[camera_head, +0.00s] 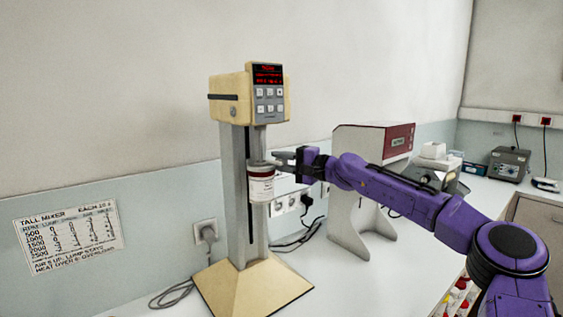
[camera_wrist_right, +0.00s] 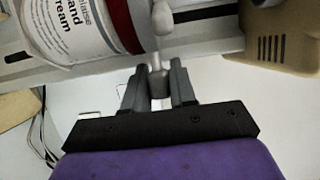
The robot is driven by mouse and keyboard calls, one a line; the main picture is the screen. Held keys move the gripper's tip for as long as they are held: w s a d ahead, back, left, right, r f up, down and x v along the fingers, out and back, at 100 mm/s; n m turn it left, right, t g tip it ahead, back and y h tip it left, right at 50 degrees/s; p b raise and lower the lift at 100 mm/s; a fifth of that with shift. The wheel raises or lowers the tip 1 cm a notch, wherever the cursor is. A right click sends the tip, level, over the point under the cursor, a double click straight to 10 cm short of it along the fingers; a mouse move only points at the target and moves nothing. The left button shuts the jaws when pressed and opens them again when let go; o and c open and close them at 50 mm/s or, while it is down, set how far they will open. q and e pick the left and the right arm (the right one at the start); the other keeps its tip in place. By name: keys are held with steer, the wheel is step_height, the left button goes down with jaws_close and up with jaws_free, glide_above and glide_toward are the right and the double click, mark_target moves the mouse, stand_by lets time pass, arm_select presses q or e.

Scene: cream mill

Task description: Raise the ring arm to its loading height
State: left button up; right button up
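The tall cream-coloured mixer (camera_head: 246,98) stands on the bench with a lit red display and a slotted column. A white jar with a dark red band (camera_head: 261,186) sits in the ring arm partway up the column. In the right wrist view the jar (camera_wrist_right: 75,30) shows a "Hand Cream" label. The ring arm's grey handle (camera_wrist_right: 162,20) ends in a rounded knob. My right gripper (camera_head: 281,158) is at the ring arm's side. In the wrist view its fingers (camera_wrist_right: 159,88) close on both sides of the handle. My left gripper is out of view.
A white and red machine (camera_head: 360,190) stands behind my right arm. A sign (camera_head: 68,236) hangs on the wall at left. Sockets with cables (camera_head: 207,235) are beside the mixer's base. Small devices (camera_head: 508,163) stand at far right.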

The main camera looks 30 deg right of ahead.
steer(key=shift+r+p, duration=1.4)
steer(key=shift+r, duration=0.6)
jaws_close()
steer(key=shift+f, duration=0.1)
steer(key=o, duration=0.9)
jaws_free()
steer(key=shift+c, duration=0.2)
steer(key=shift+s, duration=0.1)
steer(key=shift+s+d+f+b, duration=0.1)
steer(key=shift+s+b, duration=0.05)
steer(key=shift+b, duration=0.15)
steer(key=b+v, duration=0.4)
steer(key=v, duration=0.6)
steer(key=shift+s+b, duration=0.15)
steer(key=shift+b, duration=0.2)
